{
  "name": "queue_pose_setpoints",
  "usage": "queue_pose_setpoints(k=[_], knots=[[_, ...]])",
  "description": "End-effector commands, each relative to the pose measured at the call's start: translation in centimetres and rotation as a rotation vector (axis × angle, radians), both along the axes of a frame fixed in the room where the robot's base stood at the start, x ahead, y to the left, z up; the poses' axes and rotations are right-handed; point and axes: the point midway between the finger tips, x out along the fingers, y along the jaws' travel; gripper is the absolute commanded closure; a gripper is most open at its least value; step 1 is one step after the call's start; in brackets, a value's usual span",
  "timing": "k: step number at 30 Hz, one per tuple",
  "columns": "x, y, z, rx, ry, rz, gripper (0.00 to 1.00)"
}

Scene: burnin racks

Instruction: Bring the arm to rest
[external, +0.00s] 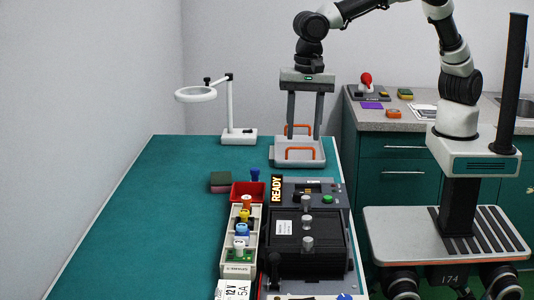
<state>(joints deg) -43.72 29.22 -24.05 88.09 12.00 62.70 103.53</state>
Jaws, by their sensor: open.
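My gripper (305,134) points straight down in the external view, with its two grey fingers wide apart and nothing between them. Its fingertips show above or in front of a light grey tray with orange handles (300,153); whether they touch it I cannot tell. My arm arches over from the base at the right, and its upper part runs out of the top of the picture.
A dark rack unit (306,240) with a READY sign stands on the green bench (150,215). Beside it are a beige holder (240,268) and a red bin (262,186). A magnifier lamp (238,134) stands behind. The bench's left side is clear.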

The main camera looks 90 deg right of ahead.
Motion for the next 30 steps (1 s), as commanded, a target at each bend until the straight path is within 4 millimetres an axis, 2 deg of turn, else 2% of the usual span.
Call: queue_pose_setpoints(k=[4, 17, 20, 23, 26, 30], knots=[[-0.1, 0.0, 1.0, -0.001, 0.001, 0.0, 0.59], [-0.1, 0.0, 1.2, -0.001, 0.001, 0.0, 0.59], [-0.2, -0.6, 1.7, 0.007, -0.002, 0.011, 0.59], [-0.8, -2.6, 3.4, 0.03, -0.015, 0.074, 0.59], [-2.3, -6.0, 6.1, 0.065, -0.05, 0.204, 0.59], [-6.0, -11.2, 9.8, 0.084, -0.135, 0.456, 0.59]])
